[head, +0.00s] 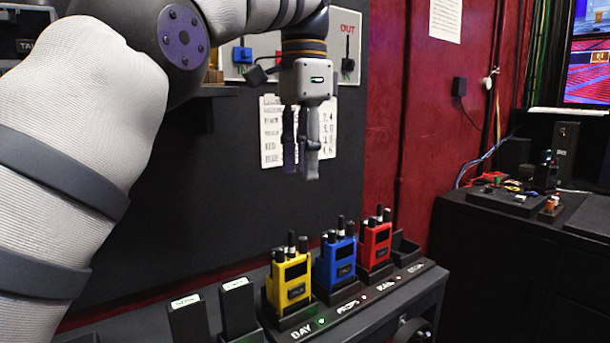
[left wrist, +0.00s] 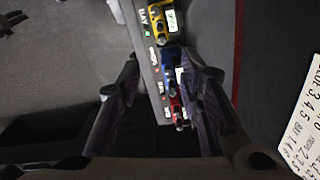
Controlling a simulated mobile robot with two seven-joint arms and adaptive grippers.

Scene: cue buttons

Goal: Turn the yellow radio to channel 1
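The yellow radio (head: 289,281) stands upright in the leftmost filled slot of a dark charging dock (head: 372,298), at the BAY label. It has knobs or an antenna on top. It also shows at the top of the left wrist view (left wrist: 166,22). My left gripper (head: 301,172) hangs fingers-down well above the radios, in front of the dark wall panel. Its fingers are apart and empty in the left wrist view (left wrist: 165,85). The yellow radio's channel setting is too small to read. My right gripper is not recognisable in either view.
A blue radio (head: 336,263) and a red radio (head: 375,243) stand close to the right of the yellow one. Dark upright blocks (head: 239,308) stand to the left. A printed list (head: 271,132) hangs behind my left gripper.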

